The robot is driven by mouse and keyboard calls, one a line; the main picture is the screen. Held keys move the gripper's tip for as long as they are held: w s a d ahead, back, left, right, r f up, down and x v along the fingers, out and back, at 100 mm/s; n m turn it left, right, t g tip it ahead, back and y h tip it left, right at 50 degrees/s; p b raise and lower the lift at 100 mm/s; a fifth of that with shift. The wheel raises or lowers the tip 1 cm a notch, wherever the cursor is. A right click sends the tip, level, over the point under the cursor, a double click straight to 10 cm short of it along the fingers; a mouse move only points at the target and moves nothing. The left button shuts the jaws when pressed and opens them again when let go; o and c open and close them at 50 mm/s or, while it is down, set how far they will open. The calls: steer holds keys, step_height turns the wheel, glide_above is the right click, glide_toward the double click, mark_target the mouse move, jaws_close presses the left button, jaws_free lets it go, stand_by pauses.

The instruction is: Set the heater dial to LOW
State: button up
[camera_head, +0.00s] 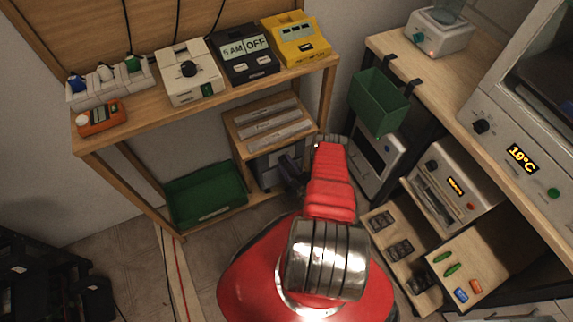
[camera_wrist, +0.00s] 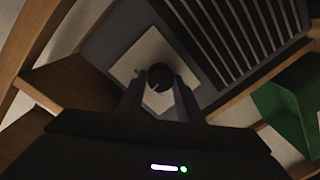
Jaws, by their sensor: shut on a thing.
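The heater (camera_wrist: 205,25) is a dark grey box with a ribbed grille, seen close up in the wrist view. Its round black dial (camera_wrist: 158,73) sits on a pale square plate (camera_wrist: 150,48). My gripper (camera_wrist: 160,88) has one finger on each side of the dial and is shut on it. The fingers cover part of the plate, and any setting marks are too dark and small to read. In the head view the heater (camera_head: 268,174) stands low under the wooden shelf, and my dark gripper (camera_head: 290,172) reaches its front. The dial is hidden there.
A green tray (camera_head: 205,195) is left of the heater on the lower shelf. A wooden shelf (camera_head: 240,128) with grey slats is above it. A white appliance (camera_head: 375,160) and a green bin (camera_head: 378,100) are close on the right. Floor is open at left front.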

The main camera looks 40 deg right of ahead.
steer(key=n, duration=0.4)
steer(key=shift+w+a, duration=0.1)
steer(key=shift+a, duration=0.1)
steer(key=shift+a+f+n+h, duration=0.15)
steer(key=shift+n+h, duration=0.15)
steer(key=shift+n, duration=1.4)
steer(key=o, duration=1.1)
steer(key=shift+c, duration=0.2)
steer(key=v, duration=1.3)
steer(key=shift+s, duration=0.4)
